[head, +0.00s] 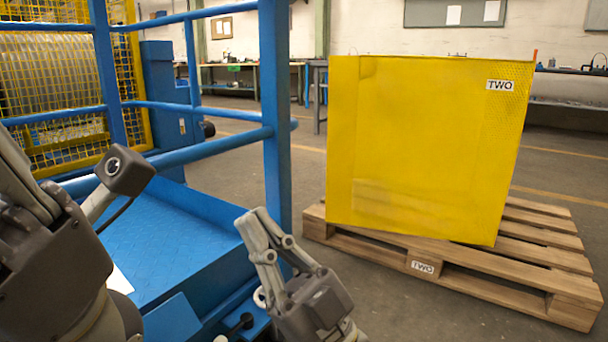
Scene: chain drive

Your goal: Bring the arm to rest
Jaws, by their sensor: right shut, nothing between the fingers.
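My right gripper (256,218) shows at the bottom centre, its grey fingers pointing up and to the left. Its fingers are together with nothing between them. It is in front of the blue platform and left of the pallet. My left arm comes in at the left edge, with a small camera on a bracket. The left gripper (18,178) is partly cut off by the picture edge, and its fingertips do not show clearly enough to tell if it is open.
A yellow box-shaped guard (430,150) marked TWO stands on a wooden pallet (455,255), also marked TWO. A blue railing (275,100) and blue platform (170,235) are close to my arms. Yellow mesh (60,145) stands behind. Grey floor is clear between railing and pallet.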

